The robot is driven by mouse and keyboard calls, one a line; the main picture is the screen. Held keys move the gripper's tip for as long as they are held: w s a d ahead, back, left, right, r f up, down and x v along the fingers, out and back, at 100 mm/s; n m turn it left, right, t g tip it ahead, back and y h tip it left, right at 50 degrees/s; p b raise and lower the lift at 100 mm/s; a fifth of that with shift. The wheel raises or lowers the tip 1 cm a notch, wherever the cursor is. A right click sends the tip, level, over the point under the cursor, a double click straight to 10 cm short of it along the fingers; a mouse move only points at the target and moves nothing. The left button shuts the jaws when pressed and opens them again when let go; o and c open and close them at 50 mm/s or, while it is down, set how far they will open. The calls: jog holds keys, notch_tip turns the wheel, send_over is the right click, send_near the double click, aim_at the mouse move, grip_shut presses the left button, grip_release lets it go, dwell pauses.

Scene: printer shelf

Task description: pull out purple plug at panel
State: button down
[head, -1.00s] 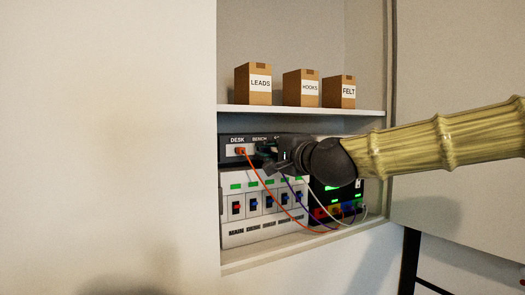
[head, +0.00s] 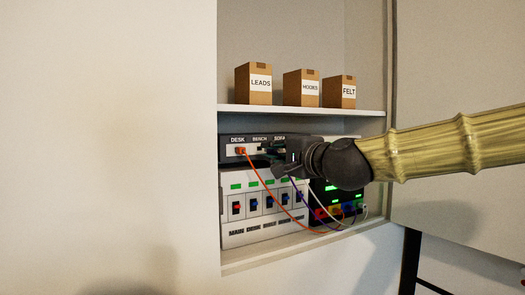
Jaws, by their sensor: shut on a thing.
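The panel (head: 229,142) is a dark strip with a light face under the shelf, labelled DESK, BENCH and a partly covered third name. My gripper (head: 272,155) is in front of it, by the BENCH and third positions, with its jaws shut on the purple plug. The plug is hidden by the jaws, and I cannot tell whether its tip still touches a socket. The purple cable (head: 297,190) hangs from below my gripper and curves down to the coloured sockets at the lower right. An orange plug (head: 241,151) sits in the DESK socket, left of my gripper.
An orange cable (head: 262,182) and a white cable (head: 316,194) loop beside the purple one. A breaker box (head: 240,222) and a black box with coloured sockets (head: 318,190) stand below. Several cartons, including LEADS (head: 253,94), sit on the shelf (head: 290,109). The cabinet's open door (head: 455,215) is at right.

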jog(key=shift+s+d, duration=0.3)
jog(key=shift+s, duration=0.25)
jog(key=shift+s+d, duration=0.15)
jog(key=shift+s, duration=0.1)
dwell(0.4)
